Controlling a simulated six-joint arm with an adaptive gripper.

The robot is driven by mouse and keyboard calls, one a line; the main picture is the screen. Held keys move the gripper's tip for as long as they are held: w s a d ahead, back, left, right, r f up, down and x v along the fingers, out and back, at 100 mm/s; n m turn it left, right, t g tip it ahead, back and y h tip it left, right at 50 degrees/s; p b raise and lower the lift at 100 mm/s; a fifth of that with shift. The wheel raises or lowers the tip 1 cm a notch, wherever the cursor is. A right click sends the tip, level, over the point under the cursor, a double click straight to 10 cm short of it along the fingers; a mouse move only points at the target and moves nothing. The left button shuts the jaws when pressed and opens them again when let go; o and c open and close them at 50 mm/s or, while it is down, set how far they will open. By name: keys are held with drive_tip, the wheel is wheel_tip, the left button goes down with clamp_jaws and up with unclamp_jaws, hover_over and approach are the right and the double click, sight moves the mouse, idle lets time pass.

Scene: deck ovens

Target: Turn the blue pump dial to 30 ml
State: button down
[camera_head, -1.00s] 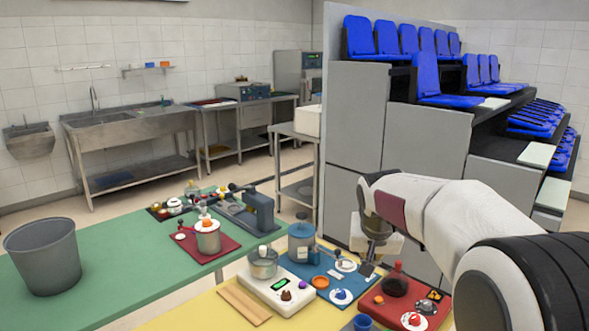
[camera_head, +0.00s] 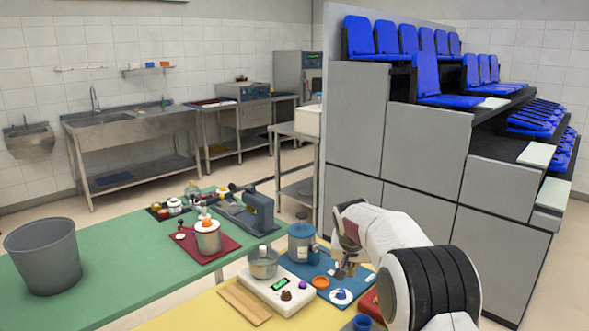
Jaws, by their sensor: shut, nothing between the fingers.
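The blue dial (camera_head: 341,295), a blue knob on a white disc, sits at the front right of a blue mat (camera_head: 318,267). A blue-grey pump container (camera_head: 301,243) stands at the back left of the same mat. The dial's scale marks are too small to read. My gripper (camera_head: 341,275) is shut and empty, pointing down over the right part of the mat, just behind the blue dial in the picture. I cannot tell its exact height above the mat. It and my wrist hide a second white disc at the mat's back right.
An orange dish (camera_head: 320,282) lies left of the dial. A white scale (camera_head: 285,292) with a metal pot (camera_head: 263,262) stands farther left. A red mat (camera_head: 368,304) is mostly hidden by my arm. A blue cup (camera_head: 362,322) is at the front edge.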

approach(338, 299)
drive_tip(key=shift+w+d+r, duration=0.9)
drive_tip(key=shift+d, duration=0.25)
drive_tip(key=shift+f, duration=0.2)
drive_tip(key=shift+f, duration=3.35)
drive_tip(key=shift+w, duration=0.3)
drive_tip(key=shift+w+a, duration=0.2)
drive_tip(key=shift+a, duration=0.65)
drive_tip(key=shift+s, duration=0.15)
drive_tip(key=shift+s+a, duration=0.15)
drive_tip(key=shift+s, duration=0.05)
drive_tip(key=shift+r, duration=0.15)
